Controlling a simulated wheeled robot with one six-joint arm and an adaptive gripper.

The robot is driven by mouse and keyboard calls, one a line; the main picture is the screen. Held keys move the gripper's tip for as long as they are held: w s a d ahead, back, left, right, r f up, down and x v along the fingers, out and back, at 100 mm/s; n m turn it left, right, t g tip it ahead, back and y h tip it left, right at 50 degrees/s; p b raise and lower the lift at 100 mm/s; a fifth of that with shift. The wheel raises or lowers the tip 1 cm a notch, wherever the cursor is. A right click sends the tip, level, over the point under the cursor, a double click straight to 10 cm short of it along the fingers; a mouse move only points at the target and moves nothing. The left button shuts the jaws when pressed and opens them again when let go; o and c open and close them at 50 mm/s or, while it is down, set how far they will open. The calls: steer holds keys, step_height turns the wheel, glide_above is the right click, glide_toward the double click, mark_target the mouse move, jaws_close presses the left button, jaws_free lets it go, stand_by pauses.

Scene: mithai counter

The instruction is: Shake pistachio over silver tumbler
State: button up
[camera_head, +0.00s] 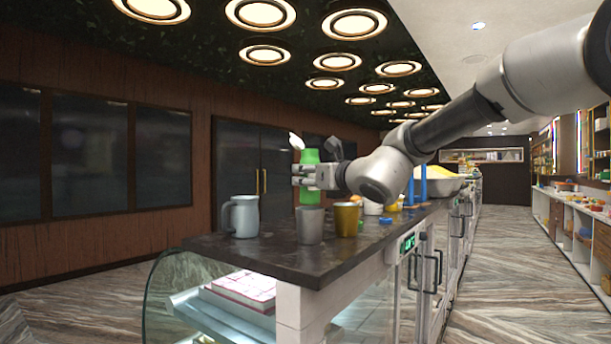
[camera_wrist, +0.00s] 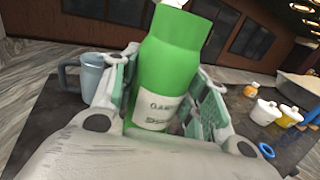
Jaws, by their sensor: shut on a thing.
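My gripper (camera_head: 305,177) is shut on a green bottle (camera_head: 309,156), the pistachio shaker, with a white lid part standing up at its top. The bottle is upright. In the wrist view the green bottle (camera_wrist: 177,55) sits between both finger pads, and its pale label is only partly readable. The silver tumbler (camera_head: 310,226) stands on the dark counter, just below the bottle in the head view. I cannot tell whether the bottle is exactly over it. The tumbler is hidden in the wrist view.
A pale blue-grey mug (camera_head: 240,217) stands left of the tumbler, and a gold tumbler (camera_head: 346,220) stands close on its right. Blue upright posts (camera_head: 423,182) and a metal bowl (camera_head: 445,186) are farther along the counter (camera_head: 350,252). White tubs (camera_wrist: 265,113) show in the wrist view.

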mark_target(315, 158)
steer(key=shift+r, duration=2)
